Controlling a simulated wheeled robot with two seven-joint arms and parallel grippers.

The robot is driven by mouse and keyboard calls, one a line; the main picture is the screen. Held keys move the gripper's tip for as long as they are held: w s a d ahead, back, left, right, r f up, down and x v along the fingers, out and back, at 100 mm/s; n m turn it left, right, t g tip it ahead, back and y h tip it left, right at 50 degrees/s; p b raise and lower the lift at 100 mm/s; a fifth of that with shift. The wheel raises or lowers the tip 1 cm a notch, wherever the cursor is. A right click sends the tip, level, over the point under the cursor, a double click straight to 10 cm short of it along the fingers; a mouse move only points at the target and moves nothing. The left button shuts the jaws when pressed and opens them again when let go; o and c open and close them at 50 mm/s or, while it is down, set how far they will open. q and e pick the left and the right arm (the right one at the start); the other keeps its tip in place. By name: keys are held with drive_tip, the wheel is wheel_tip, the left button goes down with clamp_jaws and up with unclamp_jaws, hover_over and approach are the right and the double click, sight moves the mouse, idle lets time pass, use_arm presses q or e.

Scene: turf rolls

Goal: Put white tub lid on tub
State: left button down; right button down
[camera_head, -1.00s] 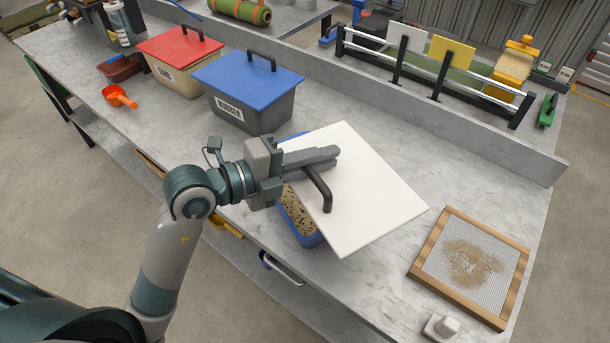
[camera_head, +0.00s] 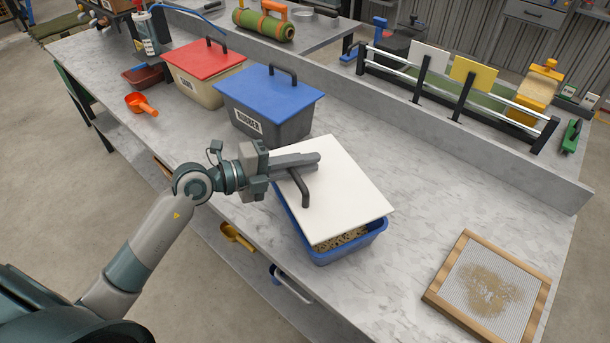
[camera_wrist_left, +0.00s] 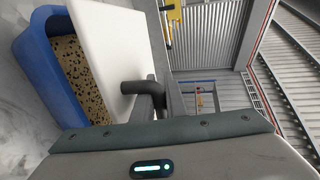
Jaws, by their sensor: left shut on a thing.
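The white lid (camera_head: 338,196) is over the blue tub (camera_head: 350,251), with its dark handle (camera_head: 301,188) in my left gripper (camera_head: 296,163), which is shut on it. In the head view the lid covers most of the tub, but speckled grainy contents (camera_head: 342,240) show at the near end. In the left wrist view the lid (camera_wrist_left: 108,45) stands beside the open part of the tub (camera_wrist_left: 38,70), with contents (camera_wrist_left: 78,80) visible between. The lid looks tilted and not seated on the rim. My right gripper is not in view.
A grey tub with a blue lid (camera_head: 268,90) and a cream tub with a red lid (camera_head: 204,62) stand behind left. A wood-framed sieve (camera_head: 490,288) lies at right. An orange scoop (camera_head: 140,103) lies at left. Bare marble counter (camera_head: 430,180) lies right of the blue tub.

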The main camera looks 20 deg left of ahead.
sight(305, 175)
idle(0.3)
use_arm(q)
drive_tip(key=shift+f, duration=1.95)
drive_tip(key=c, duration=1.8)
unclamp_jaws()
drive_tip(key=shift+s, duration=0.1)
